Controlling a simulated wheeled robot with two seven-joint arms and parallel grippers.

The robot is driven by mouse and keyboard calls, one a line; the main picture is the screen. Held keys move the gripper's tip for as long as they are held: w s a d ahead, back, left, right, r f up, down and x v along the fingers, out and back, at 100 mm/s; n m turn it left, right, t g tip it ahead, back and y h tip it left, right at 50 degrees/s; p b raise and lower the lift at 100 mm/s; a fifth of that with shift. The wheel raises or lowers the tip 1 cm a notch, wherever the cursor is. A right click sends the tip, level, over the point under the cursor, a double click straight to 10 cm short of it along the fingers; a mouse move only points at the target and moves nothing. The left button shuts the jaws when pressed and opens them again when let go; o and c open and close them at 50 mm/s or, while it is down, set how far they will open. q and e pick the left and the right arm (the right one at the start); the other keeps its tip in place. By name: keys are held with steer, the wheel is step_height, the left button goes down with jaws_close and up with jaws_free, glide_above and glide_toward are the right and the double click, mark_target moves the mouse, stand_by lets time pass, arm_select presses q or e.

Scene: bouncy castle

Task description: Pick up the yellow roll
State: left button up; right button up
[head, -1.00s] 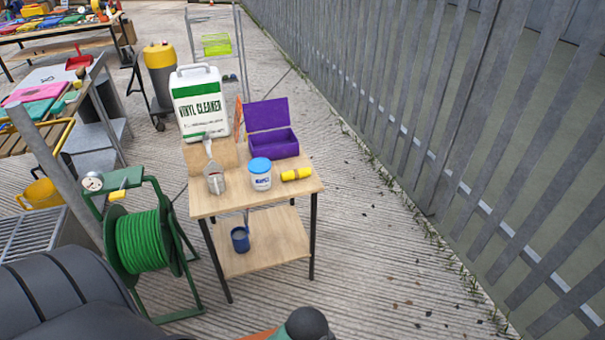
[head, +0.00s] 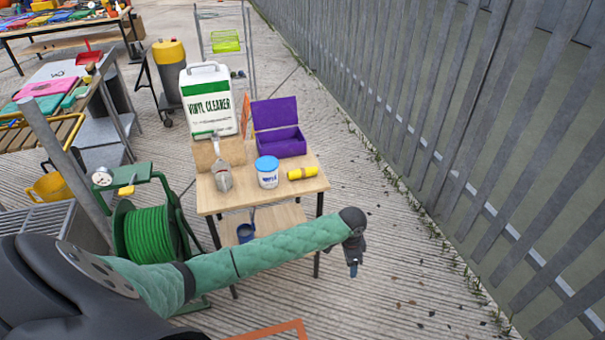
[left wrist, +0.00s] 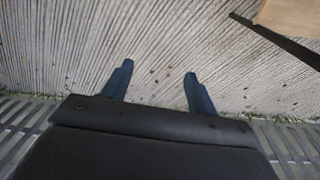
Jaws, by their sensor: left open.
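The yellow roll (head: 302,173) lies on the right part of the small wooden table's top (head: 270,197). My left arm reaches in from the left, across the front of the table. My left gripper (head: 353,270) hangs low to the right of the table and points down, apart from the roll. In the left wrist view the left gripper (left wrist: 155,80) is open and empty over the ribbed ground, and the roll is out of sight. My right gripper is in neither view.
A white tub with blue lid (head: 267,172), a scoop (head: 222,178), an open purple box (head: 280,130) and a vinyl cleaner jug (head: 209,100) stand on the table. A green hose reel (head: 155,233) is at left. A metal fence (head: 450,130) runs along the right; ground before it is clear.

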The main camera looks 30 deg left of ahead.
arm_select(q)
steer(key=w+a+r+y, duration=0.1)
steer(key=w+a+r, duration=0.3)
steer(key=w+a, duration=0.35)
steer(key=w+a+r, duration=0.4)
steer(key=w+a, duration=0.2)
steer(key=a, duration=0.3)
step_height(320, 180, up, 10)
steer(key=f+n, duration=0.1)
steer(key=n, duration=0.1)
glide_above(303, 169)
steer(key=shift+s+d+r+p, duration=0.2)
steer(key=shift+d+r+p, duration=0.05)
steer(key=shift+p, duration=0.1)
steer(key=shift+w+a+r, duration=0.1)
steer(key=shift+a+r, duration=0.05)
steer(key=shift+a, duration=0.25)
steer(key=shift+f+p, duration=0.3)
steer(key=shift+f, duration=1.1)
step_height(303, 169, down, 4)
steer(key=shift+w+r+p, duration=0.1)
steer(key=shift+r+p, duration=0.05)
steer(key=shift+p, duration=0.95)
steer(key=shift+f, duration=0.5)
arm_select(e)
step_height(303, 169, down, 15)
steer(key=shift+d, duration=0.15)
